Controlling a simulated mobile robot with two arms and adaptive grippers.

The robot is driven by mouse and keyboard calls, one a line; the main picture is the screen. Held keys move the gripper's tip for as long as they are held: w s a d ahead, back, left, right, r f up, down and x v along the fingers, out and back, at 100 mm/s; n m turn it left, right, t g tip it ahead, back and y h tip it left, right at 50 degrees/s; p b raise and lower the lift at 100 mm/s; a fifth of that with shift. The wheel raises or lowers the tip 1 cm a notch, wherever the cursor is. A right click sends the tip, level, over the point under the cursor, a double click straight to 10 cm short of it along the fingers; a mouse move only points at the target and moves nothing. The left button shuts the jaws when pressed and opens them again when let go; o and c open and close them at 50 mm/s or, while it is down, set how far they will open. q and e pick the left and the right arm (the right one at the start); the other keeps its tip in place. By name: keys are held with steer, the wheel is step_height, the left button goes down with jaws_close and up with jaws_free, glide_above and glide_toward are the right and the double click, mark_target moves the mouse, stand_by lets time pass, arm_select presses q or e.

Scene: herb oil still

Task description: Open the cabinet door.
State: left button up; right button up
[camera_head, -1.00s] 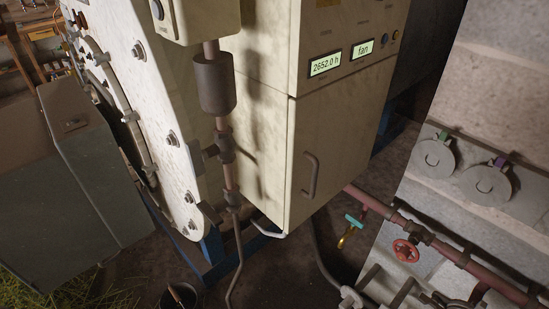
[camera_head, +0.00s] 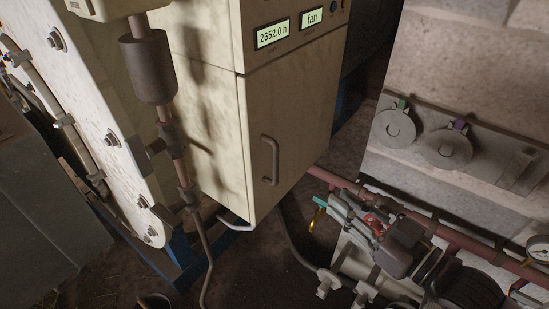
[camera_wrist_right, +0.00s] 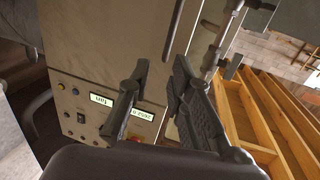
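The cream cabinet (camera_head: 291,105) stands in the middle of the head view. Its lower door (camera_head: 240,145) looks shut and has a dark curved bar handle (camera_head: 269,160). My right gripper (camera_head: 352,203) is low and to the right of the handle in the head view, apart from it. The right wrist view looks at the cabinet front upside down, with the handle (camera_wrist_right: 174,28) beyond the fingertips. In that view my right gripper (camera_wrist_right: 161,70) has its two fingers spread with nothing between them. My left gripper is not in view.
A vertical pipe with a dark cylinder (camera_head: 148,68) stands left of the door. A reddish pipe (camera_head: 430,220) runs low on the right, behind my right arm. A stone block (camera_head: 470,90) with round lids is at the right. Dark floor (camera_head: 285,270) lies below the cabinet.

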mark_target(278, 158)
steer(key=shift+y, duration=0.3)
steer(key=p+x, duration=0.1)
steer(key=x, duration=0.4)
steer(key=p+x, duration=0.1)
steer(key=x, duration=0.4)
steer(key=s+a+r+p+x, duration=0.1)
steer(key=x, duration=0.5)
steer(key=shift+r+p, duration=0.1)
steer(key=shift+p, duration=0.2)
steer(key=shift+w+a, duration=0.4)
steer(key=shift+a, duration=0.05)
steer(key=shift+c, duration=0.2)
jaws_close()
